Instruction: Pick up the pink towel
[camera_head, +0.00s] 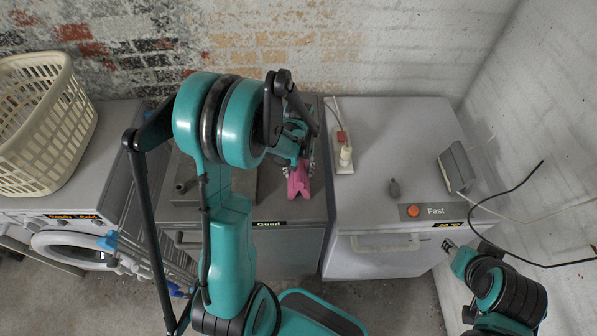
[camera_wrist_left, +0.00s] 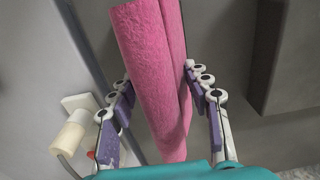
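The pink towel (camera_head: 298,182) lies on the dark grey counter at the back, partly hidden by my left arm and hand. In the left wrist view the folded towel (camera_wrist_left: 155,75) runs lengthwise between the two fingers of my left gripper (camera_wrist_left: 160,90). The fingertips are close to its two sides, and a gap shows beside the right finger lower down. Whether they press on it I cannot tell. In the head view my left gripper (camera_head: 300,150) is mostly hidden by its own arm. My right gripper (camera_head: 449,246) is at the lower right, away from the towel, too small to judge.
A cream laundry basket (camera_head: 45,120) stands on the washing machine (camera_head: 75,248) at left. Right of the towel is a white-grey cabinet top (camera_head: 400,130) with a power strip (camera_head: 344,155), a grey box (camera_head: 457,167) and cables. A brick wall (camera_head: 330,45) closes off the back.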

